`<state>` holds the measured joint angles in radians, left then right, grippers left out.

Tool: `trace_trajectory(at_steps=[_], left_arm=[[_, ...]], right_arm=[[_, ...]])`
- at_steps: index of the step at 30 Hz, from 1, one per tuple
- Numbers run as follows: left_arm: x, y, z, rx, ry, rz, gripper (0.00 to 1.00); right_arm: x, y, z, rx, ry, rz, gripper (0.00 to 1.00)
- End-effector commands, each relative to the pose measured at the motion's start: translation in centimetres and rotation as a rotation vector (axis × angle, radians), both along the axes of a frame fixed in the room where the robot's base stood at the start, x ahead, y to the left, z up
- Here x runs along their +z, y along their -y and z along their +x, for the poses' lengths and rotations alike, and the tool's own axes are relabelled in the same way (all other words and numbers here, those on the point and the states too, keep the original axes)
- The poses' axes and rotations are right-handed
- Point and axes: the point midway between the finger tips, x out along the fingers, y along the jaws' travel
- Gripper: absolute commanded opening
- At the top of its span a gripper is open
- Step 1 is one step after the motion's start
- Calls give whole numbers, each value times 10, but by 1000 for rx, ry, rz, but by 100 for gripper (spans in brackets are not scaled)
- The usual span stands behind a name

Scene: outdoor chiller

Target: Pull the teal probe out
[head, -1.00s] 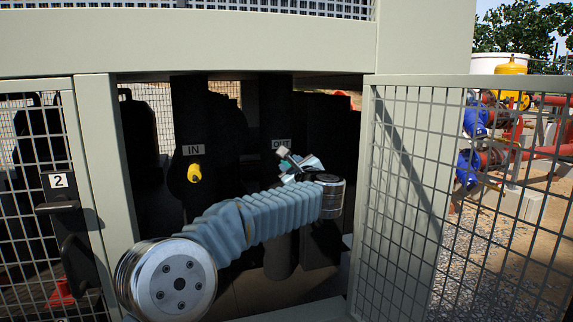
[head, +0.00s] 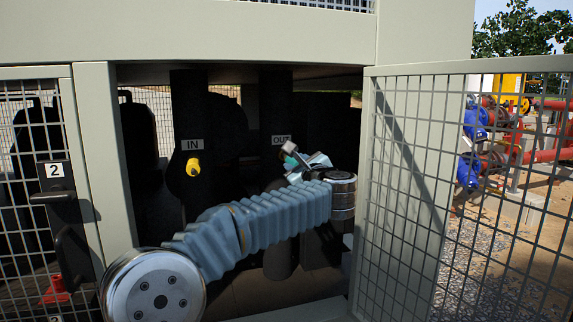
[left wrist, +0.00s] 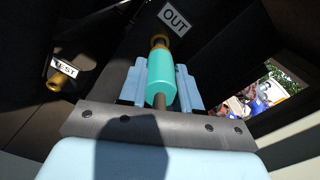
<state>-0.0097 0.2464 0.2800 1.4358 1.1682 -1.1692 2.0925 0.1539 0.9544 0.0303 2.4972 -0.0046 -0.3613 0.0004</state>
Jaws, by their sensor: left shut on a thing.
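The teal probe (left wrist: 160,85) shows in the left wrist view as a teal body with a dark rod at its near end. Its far end meets a brass fitting (left wrist: 159,42) below the OUT label; I cannot tell how far it sits in the fitting. My left gripper (left wrist: 161,82) is shut on the probe, with one light blue finger on each side. In the head view the probe (head: 290,162) shows small and partly covered by my left gripper (head: 305,164), just below the OUT label (head: 281,140). My right gripper is not in view.
A yellow fitting (head: 194,167) is under the IN label on the left pipe. Frame posts (head: 105,160) and an open mesh door (head: 455,200) border the opening. The chiller's inside is dark.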

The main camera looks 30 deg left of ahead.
Motion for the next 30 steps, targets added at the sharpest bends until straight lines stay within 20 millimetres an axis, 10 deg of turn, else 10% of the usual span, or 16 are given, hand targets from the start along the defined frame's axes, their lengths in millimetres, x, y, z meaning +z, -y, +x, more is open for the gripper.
trace_trajectory(at_steps=[27, 28, 30], left_arm=[[0, 37, -32, 0, 1, -1, 0], [0, 37, -32, 0, 1, -1, 28], [0, 37, -32, 0, 1, -1, 17]], right_arm=[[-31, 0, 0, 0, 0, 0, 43], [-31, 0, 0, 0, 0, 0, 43], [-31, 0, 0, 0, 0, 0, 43]])
